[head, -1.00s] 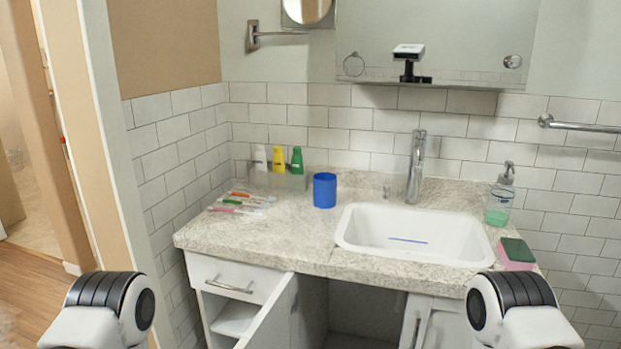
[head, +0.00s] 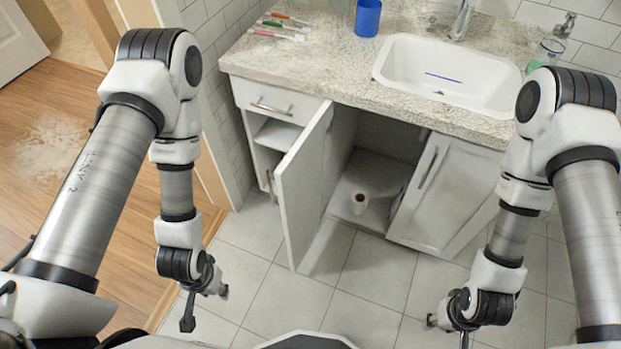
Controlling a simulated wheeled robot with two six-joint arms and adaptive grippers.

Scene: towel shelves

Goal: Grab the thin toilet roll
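A small roll (head: 359,203), whitish with a brown core, stands upright on the floor of the open cabinet (head: 384,172) under the sink. No other roll shows. My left gripper (head: 207,309) hangs low at the left, left of the cabinet door, with its fingers spread and nothing between them. My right gripper (head: 447,331) is low at the right, in front of the closed cabinet door; its fingers look spread apart and empty. Both grippers are well short of the roll.
The open cabinet door (head: 303,188) juts out left of the roll. A closed door (head: 447,193) is on its right. Above are the countertop (head: 330,62), sink (head: 402,62), blue cup (head: 368,17) and toothbrushes (head: 283,25). Tiled floor (head: 355,278) in front is clear.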

